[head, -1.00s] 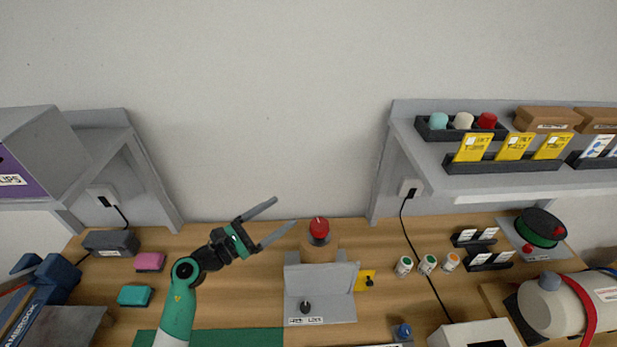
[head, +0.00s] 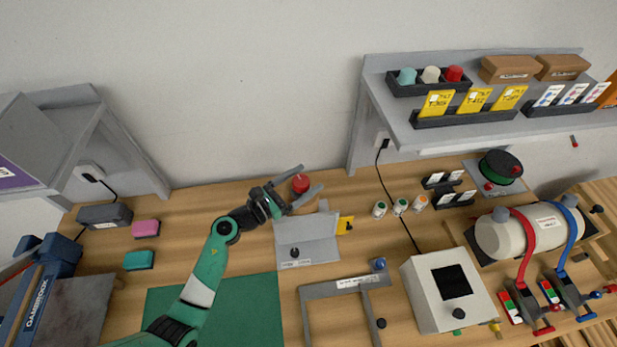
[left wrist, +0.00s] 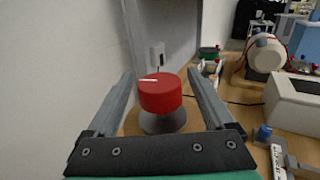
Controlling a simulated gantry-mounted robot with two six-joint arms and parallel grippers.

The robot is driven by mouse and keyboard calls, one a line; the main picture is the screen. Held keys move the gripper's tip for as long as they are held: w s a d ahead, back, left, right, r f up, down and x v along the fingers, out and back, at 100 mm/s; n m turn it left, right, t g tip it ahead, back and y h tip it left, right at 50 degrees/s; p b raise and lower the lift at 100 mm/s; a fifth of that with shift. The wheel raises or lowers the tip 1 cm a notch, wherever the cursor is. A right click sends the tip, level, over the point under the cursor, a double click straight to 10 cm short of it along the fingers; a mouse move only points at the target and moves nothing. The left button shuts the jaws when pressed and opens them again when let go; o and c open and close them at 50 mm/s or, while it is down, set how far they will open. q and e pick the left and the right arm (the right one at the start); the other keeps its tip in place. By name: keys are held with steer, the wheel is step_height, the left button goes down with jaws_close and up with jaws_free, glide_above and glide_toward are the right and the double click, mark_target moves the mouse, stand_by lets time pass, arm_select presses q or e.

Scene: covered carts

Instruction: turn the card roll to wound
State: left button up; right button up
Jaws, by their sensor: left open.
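A red round knob (head: 300,184) with a white line on its top stands at the back of the bench, behind a grey panel (head: 318,230). I take it as the card roll's knob; the roll itself is mostly hidden. My left gripper (head: 312,178) is open, with its fingers on either side of the knob. In the left wrist view the red knob (left wrist: 160,95) sits on a grey round base between the open fingers (left wrist: 160,74), with gaps on both sides. Its white line points left there. My right gripper is not in view.
The grey panel carries a small black knob (head: 294,252), with a yellow tag (head: 345,225) beside it. Several small jars (head: 400,206) stand to the right. A grey shelf (head: 400,130) is above them. A green mat (head: 245,310) lies in front.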

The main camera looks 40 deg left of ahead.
arm_select(q)
steer(key=shift+w+d, duration=0.1)
steer(key=shift+w, duration=0.7)
steer(key=shift+c, duration=0.2)
steer(key=c, duration=1.3)
steer(key=shift+f+m+h+b, duration=0.2)
steer(key=shift+m+h+b, duration=0.2)
steer(key=shift+h+b, duration=0.2)
steer(key=shift+d+m+g+h+b, duration=0.15)
steer(key=shift+m+g+h+b, duration=0.25)
steer(key=shift+m+h+b, duration=0.65)
steer(key=shift+s+d+r+h, duration=0.1)
steer(key=shift+d+h, duration=0.05)
steer(key=shift+h, duration=0.5)
